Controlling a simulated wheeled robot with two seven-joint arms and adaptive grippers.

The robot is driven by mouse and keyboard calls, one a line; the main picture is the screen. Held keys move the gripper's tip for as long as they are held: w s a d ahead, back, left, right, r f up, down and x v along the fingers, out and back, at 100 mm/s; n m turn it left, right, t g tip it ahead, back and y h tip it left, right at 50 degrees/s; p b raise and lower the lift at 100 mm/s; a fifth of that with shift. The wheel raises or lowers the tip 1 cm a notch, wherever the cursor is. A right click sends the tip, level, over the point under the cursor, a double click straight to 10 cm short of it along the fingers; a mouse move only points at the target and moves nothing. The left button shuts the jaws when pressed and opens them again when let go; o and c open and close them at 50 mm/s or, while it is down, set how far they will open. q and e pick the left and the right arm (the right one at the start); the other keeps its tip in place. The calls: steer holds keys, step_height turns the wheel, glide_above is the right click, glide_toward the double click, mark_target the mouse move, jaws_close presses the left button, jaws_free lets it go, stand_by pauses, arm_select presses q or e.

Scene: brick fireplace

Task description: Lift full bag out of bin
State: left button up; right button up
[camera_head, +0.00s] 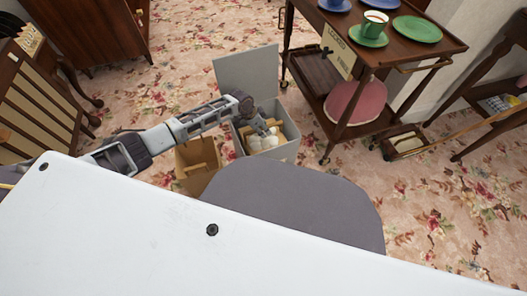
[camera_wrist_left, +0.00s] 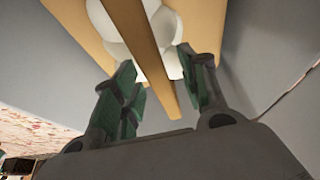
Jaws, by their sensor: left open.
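The grey bin (camera_head: 289,148) stands on the carpet with its lid (camera_head: 246,72) raised at the back. Inside it is a tan bag (camera_head: 247,131) holding white rounded contents (camera_head: 262,142). In the left wrist view, a tan strip like a handle (camera_wrist_left: 150,55) runs between my fingers, with the white contents (camera_wrist_left: 112,40) behind it. My left gripper (camera_head: 267,128) reaches into the bin's opening from above; its dark green fingers (camera_wrist_left: 158,85) are open on either side of the strip. Contact with the strip cannot be told. My right gripper is not in view.
A tan box-like object with a handle (camera_head: 197,166) stands beside the bin on the left. A wooden trolley (camera_head: 398,43) with cups and plates stands close on the right. A slatted wooden piece (camera_head: 38,100) is at the left. Floral carpet (camera_head: 190,50) is clear behind the bin.

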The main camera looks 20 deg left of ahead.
arm_select(q)
jaws_close()
steer(key=shift+w+r, duration=0.1)
steer(key=shift+r, duration=0.15)
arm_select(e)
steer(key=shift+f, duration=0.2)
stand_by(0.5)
arm_select(q)
steer(key=shift+r, duration=0.3)
step_height(320, 180, up, 8)
steer(key=p, duration=0.3)
steer(key=shift+f+p, duration=0.1)
steer(key=shift+p, duration=0.2)
steer(key=shift+r+p, duration=0.3)
steer(key=shift+r, duration=0.55)
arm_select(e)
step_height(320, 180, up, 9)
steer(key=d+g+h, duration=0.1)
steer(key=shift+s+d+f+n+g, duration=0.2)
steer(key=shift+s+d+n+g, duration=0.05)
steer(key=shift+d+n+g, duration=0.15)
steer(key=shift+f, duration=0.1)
